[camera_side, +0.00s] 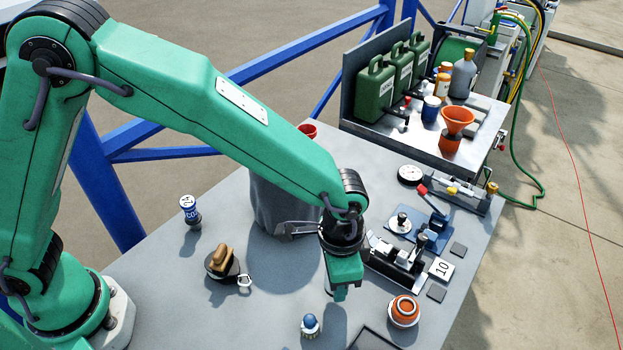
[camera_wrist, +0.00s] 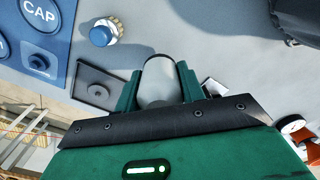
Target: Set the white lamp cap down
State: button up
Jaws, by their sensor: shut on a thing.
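The white lamp cap (camera_wrist: 158,72) is a pale, rounded cylinder between the two green fingers of my gripper (camera_wrist: 158,84) in the wrist view. The fingers are shut on its sides. In the side view my gripper (camera_side: 341,290) points down over the grey table (camera_side: 180,300); the cap cannot be made out there. A blue mat with a round "CAP" label (camera_wrist: 40,12) is at the upper left of the wrist view. A dark square plate with a round piece (camera_wrist: 98,88) lies left of the cap.
An orange-and-white round piece (camera_side: 404,310) sits to the right. A metal fixture (camera_side: 397,252) stands behind it. A brown-handled item (camera_side: 222,262) is at left.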

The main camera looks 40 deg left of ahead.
jog(key=shift+f, duration=1.85)
jog(key=o, duration=1)
jog(key=shift+f, duration=0.1)
notch_tip(320, 180, up, 12)
